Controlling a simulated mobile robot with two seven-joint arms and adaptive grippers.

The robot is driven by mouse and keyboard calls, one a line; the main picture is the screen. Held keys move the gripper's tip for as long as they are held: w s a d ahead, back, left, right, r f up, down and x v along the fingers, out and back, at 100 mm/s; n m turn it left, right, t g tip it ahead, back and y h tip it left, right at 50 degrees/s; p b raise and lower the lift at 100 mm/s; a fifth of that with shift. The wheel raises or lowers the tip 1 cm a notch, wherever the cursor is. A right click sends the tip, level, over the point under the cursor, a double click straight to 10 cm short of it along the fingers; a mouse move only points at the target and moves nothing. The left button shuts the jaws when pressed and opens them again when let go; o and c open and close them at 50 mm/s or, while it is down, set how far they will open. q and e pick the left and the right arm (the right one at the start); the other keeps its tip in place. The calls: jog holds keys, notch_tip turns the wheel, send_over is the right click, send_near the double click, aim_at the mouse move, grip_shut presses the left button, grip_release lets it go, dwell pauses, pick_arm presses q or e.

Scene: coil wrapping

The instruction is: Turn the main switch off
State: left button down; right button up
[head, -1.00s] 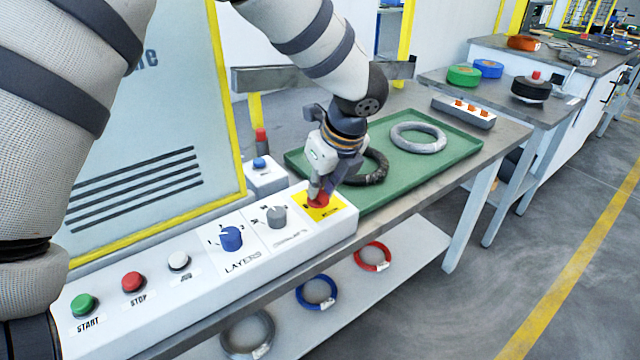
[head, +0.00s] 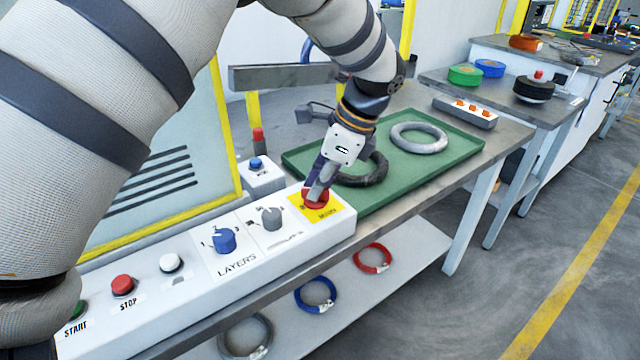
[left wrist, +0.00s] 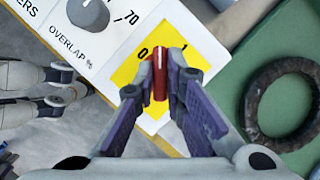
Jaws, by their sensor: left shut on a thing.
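The main switch (head: 316,196) is a red rotary knob on a yellow plate at the right end of the white control panel (head: 345,222). My left gripper (head: 318,192) is over it, pointing down, with its fingers shut on the knob. In the left wrist view the fingertips (left wrist: 161,75) hold the red handle (left wrist: 160,78) from both sides.
The panel also has a grey knob (head: 271,217), a blue LAYERS knob (head: 224,240), a white button (head: 171,263) and a red STOP button (head: 122,286). A green tray (head: 455,150) with a dark coil (head: 375,170) and a grey coil (head: 419,137) lies just behind.

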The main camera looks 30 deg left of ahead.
pick_arm(q)
jog(key=n, duration=0.2)
jog(key=n+g+b, duration=0.1)
jog(key=n, duration=0.1)
jog(key=shift+w+f+g+h, duration=0.15)
jog(key=shift+g+h, duration=0.15)
jog(key=shift+h, duration=0.1)
jog(key=shift+a+n+g+h+b, duration=0.15)
jog(key=shift+n+g+h, duration=0.15)
jog(key=shift+n, duration=0.95)
jog(key=shift+n+g+h+b, duration=0.2)
jog(key=shift+n+h, duration=0.2)
jog(key=shift+n, duration=0.85)
pick_arm(e)
jog(key=shift+s+f+g, duration=0.5)
jog(key=shift+s+f, duration=0.6)
pick_arm(q)
jog(key=c, duration=1.7)
grip_release()
jog(key=shift+o, duration=0.2)
jog(key=shift+r, duration=0.2)
jog(key=v, duration=0.7)
jog(key=shift+r, duration=0.15)
